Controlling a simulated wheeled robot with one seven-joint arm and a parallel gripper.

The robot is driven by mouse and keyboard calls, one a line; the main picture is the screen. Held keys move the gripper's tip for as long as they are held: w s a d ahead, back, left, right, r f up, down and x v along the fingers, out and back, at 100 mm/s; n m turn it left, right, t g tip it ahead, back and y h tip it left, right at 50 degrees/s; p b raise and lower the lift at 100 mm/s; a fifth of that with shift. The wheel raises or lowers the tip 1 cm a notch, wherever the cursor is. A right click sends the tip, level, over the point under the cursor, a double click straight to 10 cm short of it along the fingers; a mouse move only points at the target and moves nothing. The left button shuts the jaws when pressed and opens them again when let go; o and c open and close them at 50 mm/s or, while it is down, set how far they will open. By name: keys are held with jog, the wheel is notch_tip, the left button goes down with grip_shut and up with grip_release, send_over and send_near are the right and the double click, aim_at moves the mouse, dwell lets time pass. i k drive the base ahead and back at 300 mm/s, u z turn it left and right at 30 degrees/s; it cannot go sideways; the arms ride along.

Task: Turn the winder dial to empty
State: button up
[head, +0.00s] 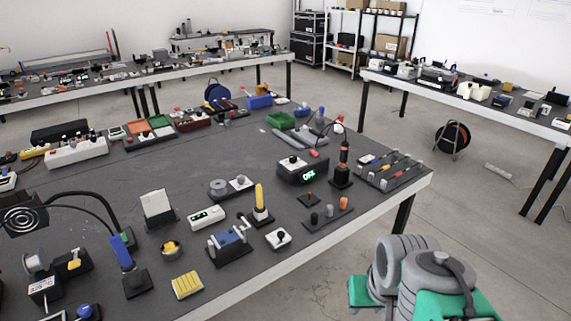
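A dial marked "empty" cannot be read anywhere in the head view, so I cannot tell for sure which thing is the winder. A device with a pale spool (33,263) and a yellow part (74,264) sits at the near left of the dark table. A grey disc (218,187) lies beside a small white box with a dark knob (239,183) near the middle. Another white box with a black knob (279,238) sits near the front edge. My grey and green arm shows at the lower right, off the table; my gripper's fingers are not visible.
The dark table (190,165) is crowded with small devices. A black box with a green lit display (303,173), a blue-handled tool (122,252) and a yellow-handled tool (261,203) stand among them. Bare floor (470,215) lies right of the table, before another bench (480,100).

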aim_at(241, 180)
jog(key=z, duration=0.3)
jog(key=i, duration=1)
jog(key=u, duration=0.75)
jog(key=i, duration=0.75)
jog(key=u, duration=0.8)
